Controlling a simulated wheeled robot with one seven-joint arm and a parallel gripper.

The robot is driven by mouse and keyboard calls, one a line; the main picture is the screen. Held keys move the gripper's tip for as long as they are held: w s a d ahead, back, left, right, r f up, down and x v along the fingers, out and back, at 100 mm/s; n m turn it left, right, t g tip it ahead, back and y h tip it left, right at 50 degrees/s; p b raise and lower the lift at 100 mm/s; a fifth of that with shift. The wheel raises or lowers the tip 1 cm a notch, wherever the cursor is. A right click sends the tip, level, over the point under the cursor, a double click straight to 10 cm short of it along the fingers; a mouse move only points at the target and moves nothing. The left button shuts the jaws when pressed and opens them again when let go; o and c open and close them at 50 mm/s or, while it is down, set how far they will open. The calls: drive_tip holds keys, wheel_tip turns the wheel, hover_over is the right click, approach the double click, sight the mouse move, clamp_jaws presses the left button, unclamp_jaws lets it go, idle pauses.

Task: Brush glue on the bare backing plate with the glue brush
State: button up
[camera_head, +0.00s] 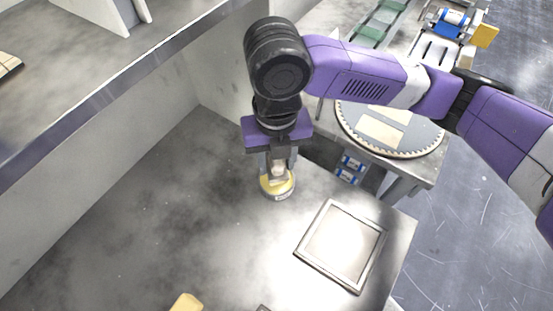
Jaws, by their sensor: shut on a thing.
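My gripper (279,162) points down over the table, left of the square frame. It is shut on a pale, short handle, which appears to be the glue brush (278,171). The brush's lower end is at a small round pot (277,193) with yellow contents; whether it touches the glue cannot be told. A square metal frame (321,273) lies flat on the table to the right of the pot, with a bright, bare surface inside. I cannot tell whether that surface is the backing plate.
The grey table (150,220) is clear on the left. A yellowish block (187,303) shows at the bottom edge. A raised ledge (120,85) runs along the upper left. A toothed disc (421,140) with tan pieces lies on a bench behind, under my arm.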

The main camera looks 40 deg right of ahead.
drive_tip(key=shift+r+p, duration=1.45)
drive_tip(key=shift+r, duration=0.75)
